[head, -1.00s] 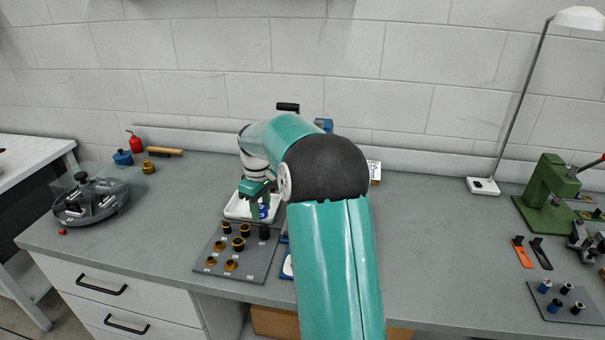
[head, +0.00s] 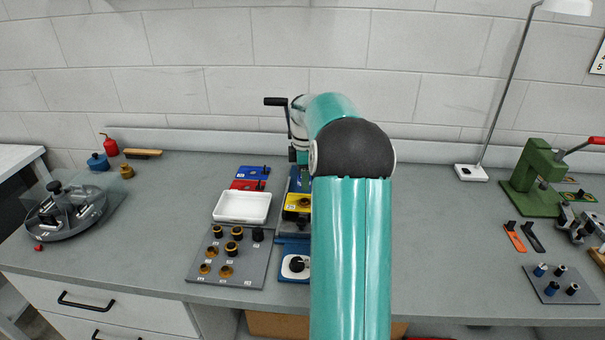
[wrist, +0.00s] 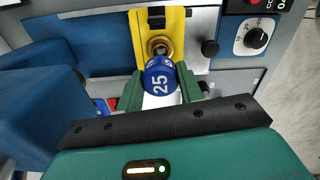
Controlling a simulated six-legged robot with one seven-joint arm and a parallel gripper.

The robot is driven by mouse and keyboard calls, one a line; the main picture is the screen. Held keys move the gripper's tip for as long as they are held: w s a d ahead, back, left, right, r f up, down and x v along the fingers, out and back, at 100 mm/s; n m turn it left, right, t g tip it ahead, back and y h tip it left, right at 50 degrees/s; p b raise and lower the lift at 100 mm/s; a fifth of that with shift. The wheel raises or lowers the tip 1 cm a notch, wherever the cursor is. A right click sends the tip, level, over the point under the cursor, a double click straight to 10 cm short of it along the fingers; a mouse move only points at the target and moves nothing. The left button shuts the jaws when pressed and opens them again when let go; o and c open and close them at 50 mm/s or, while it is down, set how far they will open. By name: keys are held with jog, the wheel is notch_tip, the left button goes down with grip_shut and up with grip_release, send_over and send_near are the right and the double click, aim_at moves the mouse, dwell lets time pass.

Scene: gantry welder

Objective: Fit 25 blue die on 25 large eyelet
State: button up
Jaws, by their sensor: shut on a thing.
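The 25 blue die (wrist: 158,80) shows in the wrist view with a white "25" on its face. My gripper (wrist: 161,90) is shut on it, a green finger on each side. Just beyond it is a brass eyelet-like ring (wrist: 158,46), seated in a yellow plate (wrist: 174,28); the die overlaps its near edge in the picture, and I cannot tell whether they touch. In the head view the yellow plate (head: 297,202) is on a blue machine left of my arm. My arm hides the gripper and die there.
A white tray (head: 242,207) and a grey rack (head: 228,270) with several brass and black pieces stand left of the machine. Blue (head: 252,172) and red (head: 247,185) plates lie behind the tray. A green press (head: 541,190) stands far right.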

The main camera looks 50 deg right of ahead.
jog(key=shift+s+f, duration=0.25)
jog(key=shift+f, duration=0.4)
jog(key=shift+w+f, duration=0.15)
jog(key=shift+f, duration=1.4)
jog(key=shift+f, duration=0.55)
jog(key=o, duration=1.2)
jog(key=shift+o, duration=0.2)
notch_tip(320, 180, up, 14)
jog(key=shift+f, duration=0.1)
